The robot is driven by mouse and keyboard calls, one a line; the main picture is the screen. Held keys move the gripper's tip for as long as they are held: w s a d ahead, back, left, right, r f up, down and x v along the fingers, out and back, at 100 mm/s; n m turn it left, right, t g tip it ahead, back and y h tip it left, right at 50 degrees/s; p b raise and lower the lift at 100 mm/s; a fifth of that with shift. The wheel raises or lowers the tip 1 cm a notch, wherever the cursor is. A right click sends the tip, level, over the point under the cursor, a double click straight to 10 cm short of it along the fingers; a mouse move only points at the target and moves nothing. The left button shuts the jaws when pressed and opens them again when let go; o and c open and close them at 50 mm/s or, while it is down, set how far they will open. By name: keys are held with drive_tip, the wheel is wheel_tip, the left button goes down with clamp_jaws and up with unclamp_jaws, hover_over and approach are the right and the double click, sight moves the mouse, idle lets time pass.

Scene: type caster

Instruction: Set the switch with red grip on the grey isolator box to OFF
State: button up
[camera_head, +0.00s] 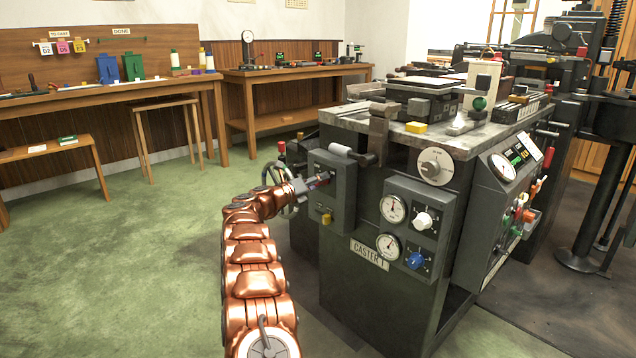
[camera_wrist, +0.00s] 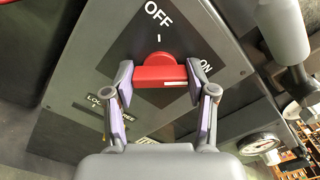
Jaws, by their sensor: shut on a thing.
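The grey isolator box (camera_head: 343,188) is on the left side of the caster, and its dark switch plate (camera_wrist: 205,40) fills the upper wrist view. OFF is printed at the plate's top and ON at its right. The switch with red grip (camera_wrist: 160,74) lies crosswise in the wrist view, with a white mark near its right end, on the ON side. My gripper (camera_wrist: 161,82) has one finger at each end of the red grip and is shut on it. In the head view, my gripper (camera_head: 308,184) reaches the box's left face, and the grip is mostly hidden.
A LOCK label (camera_wrist: 95,100) is on the box below the switch. A light cylindrical handle (camera_head: 341,150) juts out above the box, and a handwheel (camera_head: 279,176) is behind my wrist. The caster's gauges (camera_head: 393,208) are to the right.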

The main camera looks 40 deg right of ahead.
drive_tip(key=shift+r, duration=0.15)
drive_tip(key=n+p, duration=0.2)
drive_tip(key=p, duration=0.2)
drive_tip(key=shift+r+n, duration=0.2)
drive_tip(key=shift+n, duration=0.2)
drive_tip(key=n+p, duration=0.5)
drive_tip(key=p, duration=0.2)
drive_tip(key=shift+f+n, duration=0.1)
drive_tip(key=shift+n, duration=0.2)
drive_tip(key=n+p, duration=0.4)
drive_tip(key=n, duration=0.1)
drive_tip(key=shift+f, duration=0.15)
drive_tip(key=n+p, duration=0.2)
drive_tip(key=n, duration=0.2)
drive_tip(key=shift+f, duration=0.2)
drive_tip(key=shift+n, duration=0.4)
drive_tip(key=o, duration=1.2)
drive_tip(key=shift+c, duration=0.2)
